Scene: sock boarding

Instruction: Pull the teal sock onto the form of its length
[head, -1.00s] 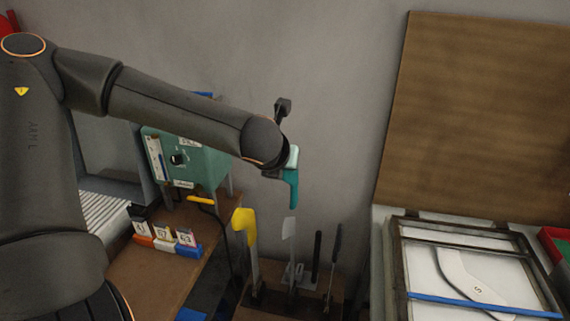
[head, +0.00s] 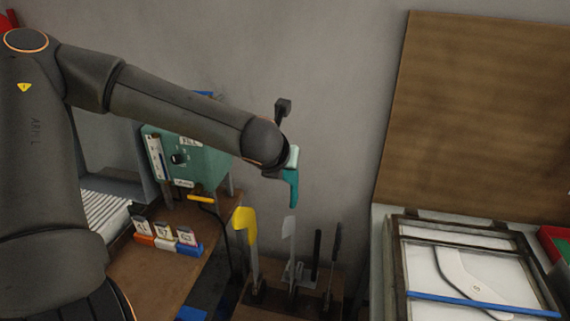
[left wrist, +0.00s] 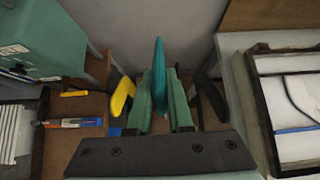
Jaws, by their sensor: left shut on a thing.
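My left gripper (head: 291,163) is shut on the teal sock (head: 294,190), which hangs below the pale green fingers with its foot pointing down. In the left wrist view the teal sock (left wrist: 159,66) stands out beyond the gripper (left wrist: 161,110). The sock is in the air, apart from and above an upright form with a pale, bare top (head: 289,230). To its left a yellow sock (head: 244,225) sits on another upright form. Two dark, slim upright pieces (head: 316,248) stand to the right. My right gripper is out of view.
The forms stand on a brown base (head: 252,303). A teal machine (head: 205,160) and several numbered blocks (head: 165,236) are at the left. An open framed press (head: 398,285) with a white flat form (head: 463,275) lies at the right, before a brown board (head: 480,110).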

